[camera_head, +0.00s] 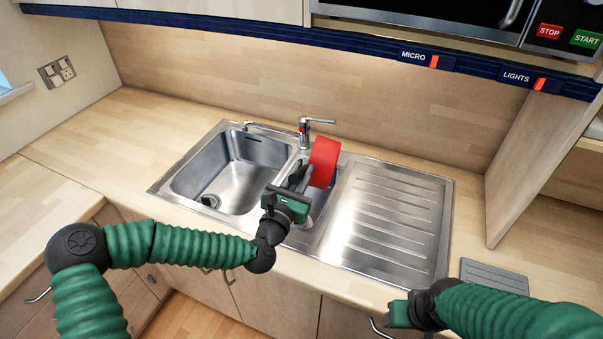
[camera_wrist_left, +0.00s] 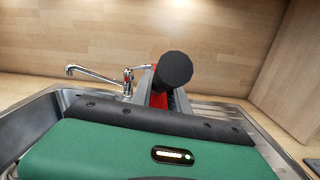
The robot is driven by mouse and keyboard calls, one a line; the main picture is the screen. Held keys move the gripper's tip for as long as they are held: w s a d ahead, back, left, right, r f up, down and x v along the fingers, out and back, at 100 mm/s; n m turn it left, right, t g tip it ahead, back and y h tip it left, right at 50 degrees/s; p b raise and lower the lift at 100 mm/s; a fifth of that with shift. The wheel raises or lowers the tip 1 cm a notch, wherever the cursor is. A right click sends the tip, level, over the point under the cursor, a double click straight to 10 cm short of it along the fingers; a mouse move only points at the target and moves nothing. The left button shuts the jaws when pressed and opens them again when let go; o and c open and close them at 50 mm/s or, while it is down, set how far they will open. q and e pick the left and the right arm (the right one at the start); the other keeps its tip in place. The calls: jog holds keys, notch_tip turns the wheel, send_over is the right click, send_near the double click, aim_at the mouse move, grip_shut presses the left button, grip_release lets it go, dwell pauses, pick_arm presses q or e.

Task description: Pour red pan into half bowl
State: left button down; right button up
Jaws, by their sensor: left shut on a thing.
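The red pan (camera_head: 324,162) is tilted steeply over the small half bowl (camera_head: 318,208) of the sink, between the main bowl and the drainer. My left gripper (camera_head: 297,184) is shut on the pan's dark handle, above the half bowl. In the left wrist view the round black handle end (camera_wrist_left: 173,69) points at the camera, with a strip of the red pan (camera_wrist_left: 158,99) behind it. The pan's inside and most of the half bowl are hidden. My right gripper (camera_head: 400,312) is at the front edge of the worktop, right of centre; its jaws are not clear.
The main sink bowl (camera_head: 226,174) is on the left and looks empty. The tap (camera_head: 305,132) stands just behind the pan. The ridged drainer (camera_head: 390,215) is clear. A grey ridged mat (camera_head: 494,276) lies at the right. A wooden side panel (camera_head: 535,150) rises beyond the drainer.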

pick_arm(q)
jog(key=shift+a, duration=0.15)
jog(key=shift+w+a+f+n+b, duration=0.15)
jog(key=shift+a+f+n+b, duration=0.1)
jog(key=shift+a+n+b, duration=0.45)
jog(key=shift+a, duration=0.25)
dwell(0.9)
jog(key=shift+w+a+f+n+t+b, duration=0.15)
jog(key=shift+a+n+b, duration=0.15)
jog(key=shift+a+n, duration=0.15)
jog(key=shift+a+f+n+t+b, duration=0.15)
jog(key=shift+a+n+b, duration=0.1)
jog(key=shift+a+n, duration=0.15)
jog(key=shift+a, duration=0.2)
dwell(0.8)
jog(key=shift+w+a+n+b, duration=0.2)
jog(key=shift+a+n+b, duration=0.3)
jog(key=shift+a+n, duration=0.3)
jog(key=shift+r, duration=0.1)
jog(key=shift+a+n+y, duration=0.25)
jog(key=shift+a+y, duration=0.05)
dwell(0.7)
